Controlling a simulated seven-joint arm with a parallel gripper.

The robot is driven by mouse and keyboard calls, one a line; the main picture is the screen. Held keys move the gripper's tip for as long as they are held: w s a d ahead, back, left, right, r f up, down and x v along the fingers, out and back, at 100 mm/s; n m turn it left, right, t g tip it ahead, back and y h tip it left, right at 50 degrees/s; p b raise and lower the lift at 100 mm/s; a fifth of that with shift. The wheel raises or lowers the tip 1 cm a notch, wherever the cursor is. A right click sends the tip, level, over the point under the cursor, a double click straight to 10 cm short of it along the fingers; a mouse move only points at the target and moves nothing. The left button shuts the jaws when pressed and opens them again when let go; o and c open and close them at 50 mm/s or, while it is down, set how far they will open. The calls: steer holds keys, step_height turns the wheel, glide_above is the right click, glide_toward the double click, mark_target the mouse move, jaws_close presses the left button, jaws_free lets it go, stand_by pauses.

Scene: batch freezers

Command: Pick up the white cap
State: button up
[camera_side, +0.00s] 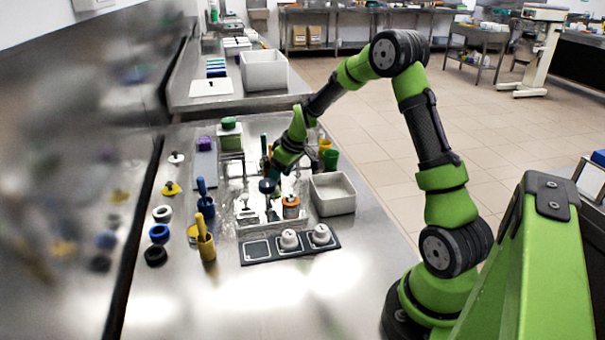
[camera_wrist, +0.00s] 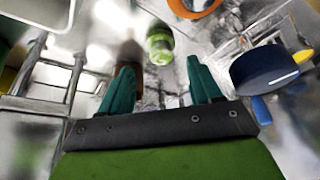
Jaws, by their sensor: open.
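Two small white rounded pieces that look like caps sit in the black tray (camera_side: 247,253) at the front: one in the middle square (camera_side: 289,240), one in the right square (camera_side: 321,235). A white ring (camera_side: 162,213) lies at the left of the steel table. I cannot tell for sure which of these is the white cap. My gripper (camera_wrist: 160,78) is open, with two teal fingers apart and nothing clearly held between them. In the side view it is behind the tray and partly hidden by my wrist. A small green-topped item (camera_wrist: 160,44) shows beyond the fingertips.
A navy round-topped item (camera_wrist: 266,69) is close on the right in the wrist view. An orange ring (camera_wrist: 195,5) is at its top. In the side view, a white bin (camera_side: 333,205) stands right of my gripper; blue (camera_side: 205,207) and yellow (camera_side: 206,248) posts stand left.

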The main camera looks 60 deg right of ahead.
steer(key=x, duration=0.4)
steer(key=shift+w+f, duration=0.15)
steer(key=shift+f, duration=0.15)
steer(key=shift+a, duration=0.1)
steer(key=c, duration=1.1)
